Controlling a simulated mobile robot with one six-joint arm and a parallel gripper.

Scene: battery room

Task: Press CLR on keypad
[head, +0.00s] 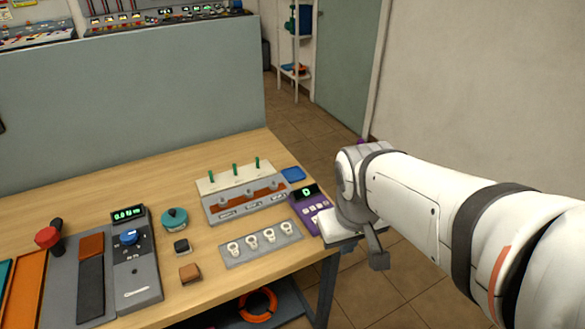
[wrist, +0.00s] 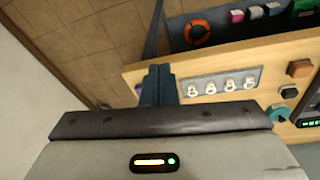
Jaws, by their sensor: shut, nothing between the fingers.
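The purple keypad (head: 308,194) sits at the right edge of the wooden table, with a green-lit display that seems to read 0. Some pale keys show below the display, but their labels are too small to read. My arm's end covers the keypad's lower right part in the head view. My gripper (wrist: 158,72) is shut and empty, its dark fingers together in the wrist view. The fingertips are hidden in the head view, so I cannot tell whether they touch a key.
Left of the keypad stand a grey strip with several white round fittings (head: 262,243) and a panel with green pegs (head: 243,196). A blue pad (head: 293,174) lies behind the keypad. A meter box (head: 136,262) is farther left.

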